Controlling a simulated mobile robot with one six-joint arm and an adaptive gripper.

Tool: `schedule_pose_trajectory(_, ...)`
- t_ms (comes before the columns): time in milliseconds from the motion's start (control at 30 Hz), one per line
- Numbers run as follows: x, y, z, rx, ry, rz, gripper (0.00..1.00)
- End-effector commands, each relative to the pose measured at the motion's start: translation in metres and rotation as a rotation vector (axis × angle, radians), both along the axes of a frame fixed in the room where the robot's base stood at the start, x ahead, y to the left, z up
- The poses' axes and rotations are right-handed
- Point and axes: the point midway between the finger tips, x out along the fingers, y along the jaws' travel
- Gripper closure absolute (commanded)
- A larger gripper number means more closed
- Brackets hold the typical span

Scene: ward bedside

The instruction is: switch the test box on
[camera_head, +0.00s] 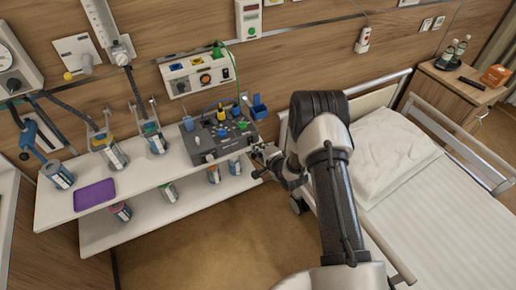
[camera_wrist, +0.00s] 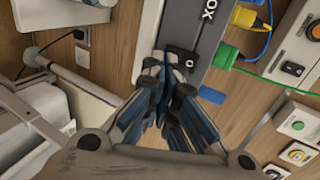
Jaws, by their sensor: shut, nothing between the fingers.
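The test box (camera_head: 207,146) is a dark grey box with coloured plugs and knobs on top, standing at the right end of the upper white shelf. My gripper (camera_head: 262,153) is at the box's right end in the head view. In the wrist view the shut, empty fingers (camera_wrist: 167,66) are right beside the switch and overlap its edge. I cannot tell whether they touch it, nor which way the rocker is set.
The white shelf (camera_head: 130,190) also holds a purple pad (camera_head: 94,195) and several labelled canisters. A wall panel (camera_head: 198,76) with a green cable hangs behind the box. The bed (camera_head: 440,215) stands to the right. Yellow and green plugs (camera_wrist: 244,18) sit near the fingers.

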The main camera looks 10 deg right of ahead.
Motion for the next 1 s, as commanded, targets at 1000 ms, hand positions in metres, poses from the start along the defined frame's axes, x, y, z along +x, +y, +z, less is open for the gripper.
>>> schedule_pose_trajectory(1000, 0.015, 0.004, -0.001, 0.0, -0.001, -0.001, 1.0)
